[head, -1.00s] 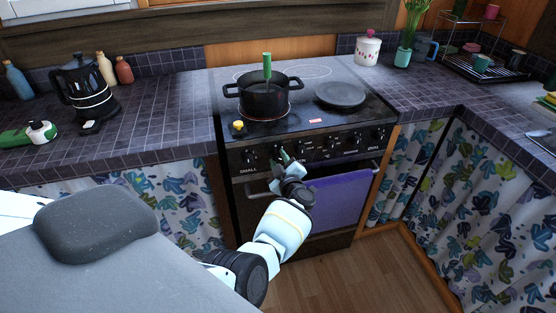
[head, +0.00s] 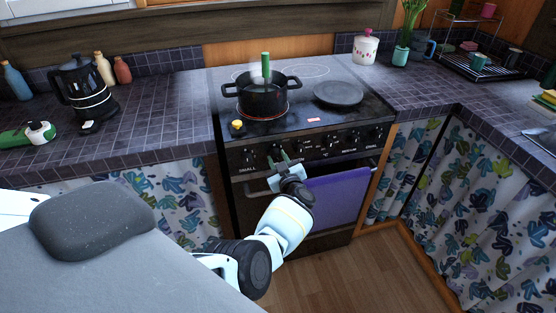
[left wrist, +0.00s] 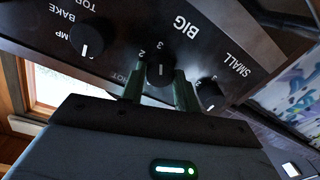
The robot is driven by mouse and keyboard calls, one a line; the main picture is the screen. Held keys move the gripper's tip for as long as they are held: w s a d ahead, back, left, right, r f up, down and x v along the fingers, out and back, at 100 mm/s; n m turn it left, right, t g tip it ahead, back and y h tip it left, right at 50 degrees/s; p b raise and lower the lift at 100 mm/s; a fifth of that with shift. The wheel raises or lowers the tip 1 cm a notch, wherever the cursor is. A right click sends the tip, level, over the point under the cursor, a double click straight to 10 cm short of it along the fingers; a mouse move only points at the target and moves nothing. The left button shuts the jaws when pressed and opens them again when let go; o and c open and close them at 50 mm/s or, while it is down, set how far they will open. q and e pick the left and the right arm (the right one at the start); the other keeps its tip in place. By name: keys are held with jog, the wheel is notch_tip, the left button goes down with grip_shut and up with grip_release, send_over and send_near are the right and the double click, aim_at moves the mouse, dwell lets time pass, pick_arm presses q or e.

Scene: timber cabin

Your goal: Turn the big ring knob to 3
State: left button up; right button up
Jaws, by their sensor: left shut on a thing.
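The big ring knob (left wrist: 159,72) is a dark round knob beside the word BIG on the stove's black front panel, with the figures 2 and 3 near its rim. A white mark shows on its face; I cannot tell surely which figure it lines up with. My left gripper (left wrist: 157,92) is shut on this knob, one green finger on either side. In the head view my left gripper (head: 279,160) is at the panel, second knob from the left, largely covering it. My right gripper is out of view.
The small ring knob (left wrist: 209,96) is close beside the gripper. A black pot (head: 263,101) with a green-handled tool stands on a glowing ring, with faint steam. A dark lidded pan or plate (head: 339,94) is to its right. A purple towel (head: 338,199) hangs on the oven handle below.

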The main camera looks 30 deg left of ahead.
pick_arm(q)
jog(key=o, duration=1)
jog(key=p+v, duration=0.2)
jog(key=v, duration=0.5)
jog(key=shift+s+d+r, duration=0.1)
jog(key=shift+s+d, duration=0.15)
jog(key=shift+d, duration=0.1)
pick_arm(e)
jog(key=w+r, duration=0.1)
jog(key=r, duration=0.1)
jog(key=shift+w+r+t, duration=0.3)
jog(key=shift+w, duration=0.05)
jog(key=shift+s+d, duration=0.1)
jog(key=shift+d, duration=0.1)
